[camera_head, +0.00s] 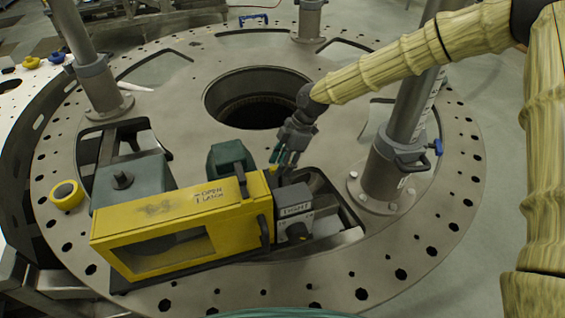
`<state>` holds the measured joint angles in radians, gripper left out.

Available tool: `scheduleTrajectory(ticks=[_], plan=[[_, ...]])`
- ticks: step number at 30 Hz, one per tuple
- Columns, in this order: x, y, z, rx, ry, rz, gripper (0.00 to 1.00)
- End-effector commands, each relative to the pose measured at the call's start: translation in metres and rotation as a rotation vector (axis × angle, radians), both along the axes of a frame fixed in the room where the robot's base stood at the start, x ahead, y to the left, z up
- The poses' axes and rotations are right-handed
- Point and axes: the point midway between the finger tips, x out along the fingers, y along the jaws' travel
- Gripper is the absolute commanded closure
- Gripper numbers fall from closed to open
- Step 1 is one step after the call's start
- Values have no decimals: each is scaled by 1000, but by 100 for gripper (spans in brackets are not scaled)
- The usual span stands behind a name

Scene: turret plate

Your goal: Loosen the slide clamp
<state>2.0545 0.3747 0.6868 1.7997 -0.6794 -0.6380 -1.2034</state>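No part is plainly marked as the slide clamp. A grey block (294,211) with lettering too small to read surely and a dark knob (298,232) on its front stands at the right end of the yellow housing; it may be the clamp. My gripper (283,163) points down just above and behind this block, near the right end of the housing. Small dark green parts show at its fingertips. I cannot tell whether the fingers are open or shut, or whether they touch anything.
The yellow housing (190,222) with a window and "OPEN" lettering sits on the round turret plate (440,215). Dark green blocks stand behind it. Upright posts (387,170) rise around the plate, which has a large central hole (255,100). A yellow roll (66,194) lies at left.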

Motion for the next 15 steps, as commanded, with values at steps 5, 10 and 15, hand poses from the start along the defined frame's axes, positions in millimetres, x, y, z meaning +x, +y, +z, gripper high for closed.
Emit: scheduleTrajectory(ticks=[5,10,15], plan=[[0,-1,2,0,0,0,61],[3,-7,18,0,-2,-1,61],[7,-18,47,1,-3,-1,61]])
